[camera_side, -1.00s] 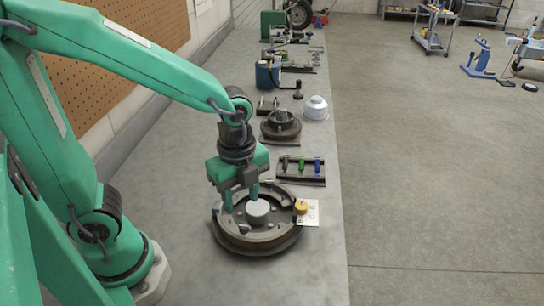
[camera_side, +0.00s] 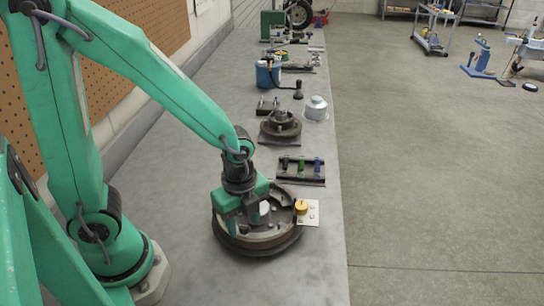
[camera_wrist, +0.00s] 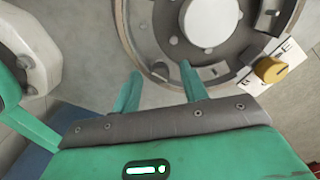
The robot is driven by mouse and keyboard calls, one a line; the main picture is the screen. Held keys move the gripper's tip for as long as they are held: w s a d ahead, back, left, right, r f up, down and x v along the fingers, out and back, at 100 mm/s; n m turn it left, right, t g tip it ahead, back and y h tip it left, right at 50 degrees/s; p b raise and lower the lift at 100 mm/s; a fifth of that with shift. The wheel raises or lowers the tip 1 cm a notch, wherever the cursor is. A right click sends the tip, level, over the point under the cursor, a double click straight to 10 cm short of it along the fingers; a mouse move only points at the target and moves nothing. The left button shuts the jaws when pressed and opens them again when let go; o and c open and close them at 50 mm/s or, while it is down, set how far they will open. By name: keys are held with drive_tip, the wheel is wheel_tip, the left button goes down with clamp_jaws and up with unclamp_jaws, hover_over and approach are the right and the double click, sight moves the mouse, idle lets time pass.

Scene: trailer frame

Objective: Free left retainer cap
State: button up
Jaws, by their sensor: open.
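The round brake assembly (camera_side: 262,245) lies flat on the bench, a ring-shaped rim around a pale round hub. The hub (camera_wrist: 210,22) is at the top of the wrist view. My gripper (camera_wrist: 161,84) is open, its two green fingers apart at the near rim of the assembly. A small round fitting (camera_wrist: 160,71) shows between and just beyond the fingertips; I cannot tell for sure that it is the left retainer cap. In the side view my gripper (camera_side: 243,218) is low over the assembly and hides part of its hub and left side.
A yellow knob (camera_side: 301,207) sits on a white card (camera_side: 312,217) right of the assembly. Beyond are a dark rack (camera_side: 301,172) with coloured tools, a dark flanged hub (camera_side: 280,128) and a silver cup (camera_side: 316,108). The bench left of the assembly is clear.

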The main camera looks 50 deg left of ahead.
drive_tip(key=shift+f, duration=0.1)
clamp_jaws()
drive_tip(key=shift+n, duration=0.4)
drive_tip(key=n, duration=1.2)
drive_tip(key=shift+n, duration=2.5)
